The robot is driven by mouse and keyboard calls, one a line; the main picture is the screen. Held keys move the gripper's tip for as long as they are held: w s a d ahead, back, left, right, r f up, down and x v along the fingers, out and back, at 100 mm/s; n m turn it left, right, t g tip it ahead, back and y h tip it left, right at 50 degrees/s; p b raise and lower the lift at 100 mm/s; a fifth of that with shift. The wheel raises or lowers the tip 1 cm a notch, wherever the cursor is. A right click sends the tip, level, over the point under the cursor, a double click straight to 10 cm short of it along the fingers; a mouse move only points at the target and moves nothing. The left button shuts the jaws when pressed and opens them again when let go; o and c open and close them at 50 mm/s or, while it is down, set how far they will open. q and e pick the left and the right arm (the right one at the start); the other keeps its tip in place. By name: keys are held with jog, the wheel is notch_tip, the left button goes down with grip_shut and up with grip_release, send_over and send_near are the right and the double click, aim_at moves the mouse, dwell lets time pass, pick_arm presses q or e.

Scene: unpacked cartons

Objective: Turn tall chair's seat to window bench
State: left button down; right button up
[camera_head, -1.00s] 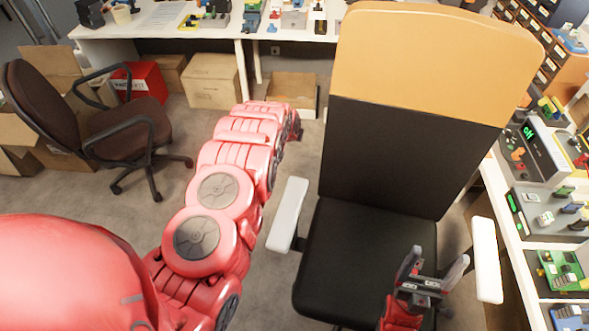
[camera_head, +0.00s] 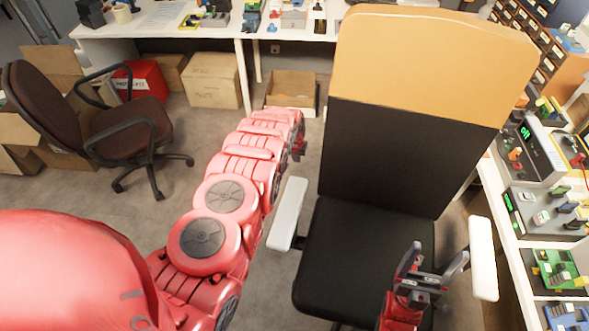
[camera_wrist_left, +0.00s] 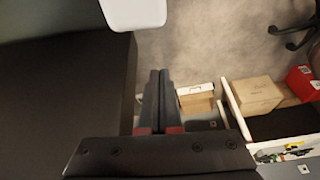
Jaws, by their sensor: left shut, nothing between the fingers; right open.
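The tall chair (camera_head: 395,160) has a black back with a tan top panel, a black seat (camera_head: 355,265) and two white armrests (camera_head: 288,213). Its seat points toward me and its back stands on the far side. My left gripper (camera_head: 300,146) is just left of the chair back, beyond the left armrest, and partly hidden by its arm. My right gripper (camera_head: 433,262) is open above the right part of the seat, inside the right armrest.
A white bench (camera_head: 190,27) runs along the back; another (camera_head: 510,235) with electronics runs along the right, close to the chair. I cannot tell which is the window bench. A brown swivel chair (camera_head: 125,130) and cartons (camera_head: 212,82) stand left. Grey floor lies between.

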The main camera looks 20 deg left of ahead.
pick_arm(q)
jog(key=s+f+p, duration=0.1)
jog(key=f, duration=0.1)
jog(key=s+f+p, duration=0.1)
jog(key=s+p, duration=0.1)
jog(key=shift+d+f, duration=0.1)
jog(key=shift+f, duration=0.25)
dwell(0.5)
dwell(0.4)
